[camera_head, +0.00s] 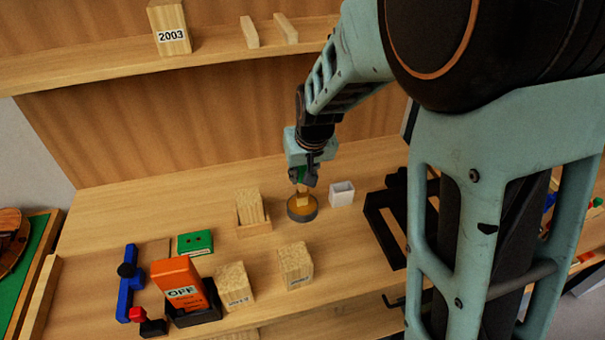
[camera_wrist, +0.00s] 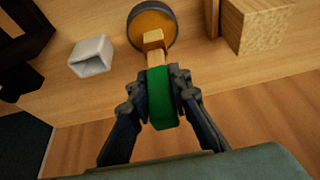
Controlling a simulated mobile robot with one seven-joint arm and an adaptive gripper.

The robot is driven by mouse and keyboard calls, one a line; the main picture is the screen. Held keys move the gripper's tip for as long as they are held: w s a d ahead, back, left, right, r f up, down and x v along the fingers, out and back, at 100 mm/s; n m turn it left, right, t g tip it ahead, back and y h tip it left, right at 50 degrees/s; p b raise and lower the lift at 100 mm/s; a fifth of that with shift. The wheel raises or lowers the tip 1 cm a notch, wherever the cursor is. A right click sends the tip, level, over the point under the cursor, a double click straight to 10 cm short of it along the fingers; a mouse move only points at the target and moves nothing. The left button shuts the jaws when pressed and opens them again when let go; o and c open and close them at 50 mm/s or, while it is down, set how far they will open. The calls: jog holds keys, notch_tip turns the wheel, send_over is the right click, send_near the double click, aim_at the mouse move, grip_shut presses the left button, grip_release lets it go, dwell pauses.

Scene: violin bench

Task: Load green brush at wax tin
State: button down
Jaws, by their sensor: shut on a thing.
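My gripper (camera_head: 303,176) is shut on the green brush, whose green handle (camera_wrist: 160,98) shows between the fingers in the wrist view. The brush's pale wooden head (camera_wrist: 154,41) points toward the wax tin. The wax tin (camera_wrist: 136,19) is a round grey tin with amber wax inside. In the head view the tin (camera_head: 302,215) stands on the bench below my gripper, and the brush head (camera_head: 303,199) overlaps its opening. I cannot tell whether the brush touches the wax. Most of the green handle is hidden by my gripper in the head view.
A small white cup (camera_head: 341,194) stands close right of the tin, with a black frame (camera_head: 385,225) beyond it. A wooden holder with a block (camera_head: 252,213) is at left. Wooden blocks (camera_head: 295,265) and an orange "OFF" box (camera_head: 180,284) stand nearer the front. A shelf (camera_head: 110,66) runs above.

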dwell(0.5)
jog(key=shift+r+p, duration=2.45)
jog(key=shift+r, duration=1)
